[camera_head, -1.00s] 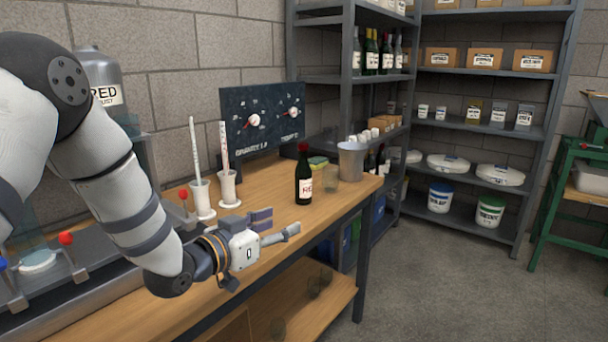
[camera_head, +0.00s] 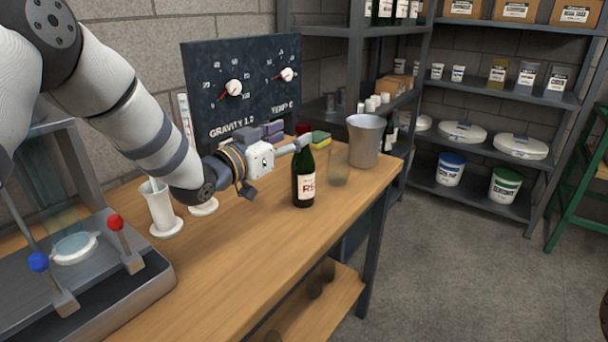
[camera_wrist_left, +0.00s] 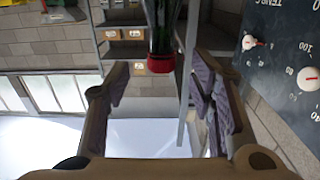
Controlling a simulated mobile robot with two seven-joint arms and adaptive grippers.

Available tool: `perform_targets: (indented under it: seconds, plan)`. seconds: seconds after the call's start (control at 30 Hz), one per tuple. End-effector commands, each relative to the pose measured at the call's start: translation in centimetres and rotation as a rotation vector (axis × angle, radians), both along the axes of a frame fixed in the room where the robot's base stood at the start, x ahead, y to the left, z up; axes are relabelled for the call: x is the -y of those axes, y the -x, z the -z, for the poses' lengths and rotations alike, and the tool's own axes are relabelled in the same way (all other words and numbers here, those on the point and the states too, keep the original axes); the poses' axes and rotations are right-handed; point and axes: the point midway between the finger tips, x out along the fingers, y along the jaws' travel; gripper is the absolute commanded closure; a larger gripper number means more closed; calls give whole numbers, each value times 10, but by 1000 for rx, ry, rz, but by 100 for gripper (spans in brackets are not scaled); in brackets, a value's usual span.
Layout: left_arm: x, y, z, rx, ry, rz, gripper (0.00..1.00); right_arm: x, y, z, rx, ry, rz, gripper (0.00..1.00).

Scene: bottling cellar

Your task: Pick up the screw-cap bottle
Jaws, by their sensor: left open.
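The screw-cap bottle (camera_head: 304,187) is dark green with a red cap and a pale label. It stands upright on the wooden workbench (camera_head: 240,250), near its right end. My right gripper is out of view.
A drinking glass (camera_head: 339,168), a metal pitcher (camera_head: 364,143) and a green-yellow sponge (camera_head: 320,139) stand close behind the bottle. A dark gauge panel (camera_head: 240,85) rises behind the gripper. White cylinder stands (camera_head: 160,208) are at left.

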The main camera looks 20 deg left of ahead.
Motion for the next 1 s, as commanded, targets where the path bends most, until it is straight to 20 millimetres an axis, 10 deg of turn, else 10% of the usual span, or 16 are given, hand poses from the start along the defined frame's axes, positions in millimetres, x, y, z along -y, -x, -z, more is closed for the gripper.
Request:
perform_targets:
  seconds: [0.3,0.53,0.77,1.0]
  plan:
    - [17,-49,2,0,0,0,50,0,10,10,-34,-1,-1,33]
    - [18,-51,-3,5,1,-1,50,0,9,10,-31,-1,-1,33]
    - [18,-51,-3,5,1,-1,100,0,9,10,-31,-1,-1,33]
    - [17,-51,-3,4,0,-1,100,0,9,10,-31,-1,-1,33]
